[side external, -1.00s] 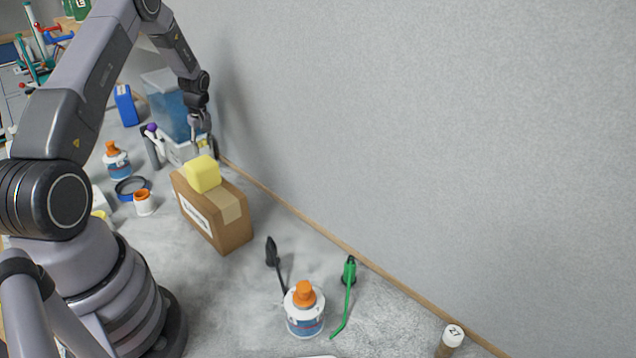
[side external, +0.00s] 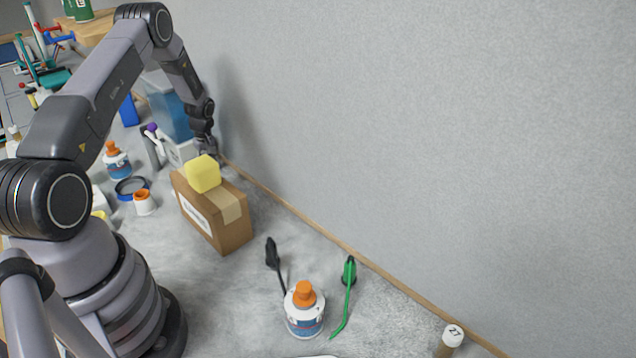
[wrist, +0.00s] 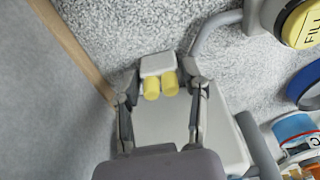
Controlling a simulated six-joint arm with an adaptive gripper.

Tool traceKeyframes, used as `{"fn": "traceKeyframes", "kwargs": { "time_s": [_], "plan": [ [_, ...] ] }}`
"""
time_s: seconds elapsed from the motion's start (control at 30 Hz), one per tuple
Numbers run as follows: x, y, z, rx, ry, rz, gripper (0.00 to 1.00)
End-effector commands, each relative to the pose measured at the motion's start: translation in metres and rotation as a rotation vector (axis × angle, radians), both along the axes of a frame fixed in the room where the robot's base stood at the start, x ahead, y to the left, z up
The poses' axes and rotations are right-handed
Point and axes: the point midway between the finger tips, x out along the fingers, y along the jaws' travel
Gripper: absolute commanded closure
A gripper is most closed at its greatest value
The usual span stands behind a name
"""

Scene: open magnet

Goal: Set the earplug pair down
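The earplug pair (wrist: 161,85) shows in the wrist view as two short yellow cylinders side by side, joined to a small pale block. My gripper (wrist: 160,72) has a finger on each side of it, and the fingertips close in on the block, so it looks shut on the pair. A flat pale grey-white surface lies below; I cannot tell whether the pair touches it. In the side external view my gripper (side external: 208,150) is low behind the cardboard box, close to the wall. The earplugs are too small or hidden to make out there.
A yellow block (side external: 203,174) sits on the cardboard box (side external: 232,236) in front of my gripper. A blue-tinted container (side external: 172,112) stands behind. A wooden strip (wrist: 75,45) runs along the wall. The bench right of the box holds a bottle (side external: 305,318) and two slim tools.

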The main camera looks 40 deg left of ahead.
Motion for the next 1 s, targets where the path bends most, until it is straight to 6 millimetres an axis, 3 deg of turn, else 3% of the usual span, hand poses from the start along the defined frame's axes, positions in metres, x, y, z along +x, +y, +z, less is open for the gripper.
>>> {"fn": "traceKeyframes", "kwargs": {
  "time_s": [0.1, 0.47, 1.0],
  "plan": [
    [0.000, 0.000, 0.000, 0.000, 0.000, 0.000, 0.38],
    [0.000, 0.000, 0.005, 0.000, -0.001, 0.001, 0.38],
    [0.000, -0.016, 0.106, 0.000, -0.001, 0.000, 0.38]
  ]
}}
